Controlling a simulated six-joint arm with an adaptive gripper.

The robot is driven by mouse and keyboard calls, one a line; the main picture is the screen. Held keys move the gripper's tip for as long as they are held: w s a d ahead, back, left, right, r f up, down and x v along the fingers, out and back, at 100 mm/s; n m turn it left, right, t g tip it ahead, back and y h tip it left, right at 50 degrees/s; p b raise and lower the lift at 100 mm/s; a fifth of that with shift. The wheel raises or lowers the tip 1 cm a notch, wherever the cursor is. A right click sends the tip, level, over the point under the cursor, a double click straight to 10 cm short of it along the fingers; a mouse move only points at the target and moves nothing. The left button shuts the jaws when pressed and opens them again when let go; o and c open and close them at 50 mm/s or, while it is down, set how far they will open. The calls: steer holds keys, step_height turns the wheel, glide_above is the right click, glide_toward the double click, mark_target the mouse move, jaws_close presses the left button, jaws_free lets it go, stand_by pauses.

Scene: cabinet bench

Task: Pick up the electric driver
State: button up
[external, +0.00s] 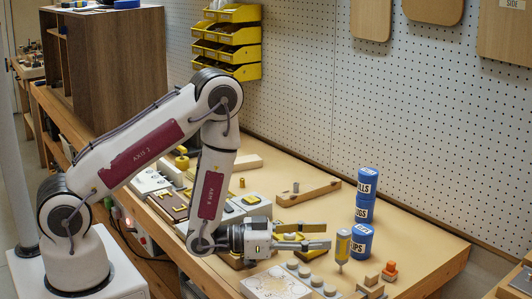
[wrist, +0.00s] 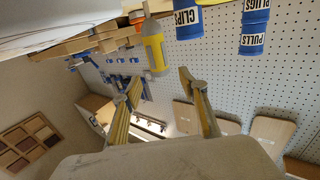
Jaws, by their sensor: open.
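The electric driver (external: 342,247) has a yellow and grey body and stands upright, narrow tip down, near the front of the bench. In the wrist view, which looks upside down, the driver (wrist: 155,50) is just beyond the fingertips. My gripper (external: 329,237) is open and level, its fingers pointing right toward the driver's upper body. In the wrist view my gripper (wrist: 160,80) has its two fingers apart with nothing held between them. Whether a fingertip touches the driver is hard to tell.
Blue labelled cans (external: 362,212) stand just behind and right of the driver, two of them stacked. An orange piece (external: 389,270) and a wooden block (external: 371,280) sit in front right. The bench's right end (external: 430,252) is clear.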

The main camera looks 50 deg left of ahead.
mark_target(338, 237)
steer(key=shift+f+x, duration=0.15)
steer(key=shift+x, duration=1.15)
steer(key=shift+f+x, duration=0.1)
steer(key=shift+x, duration=1.15)
jaws_close()
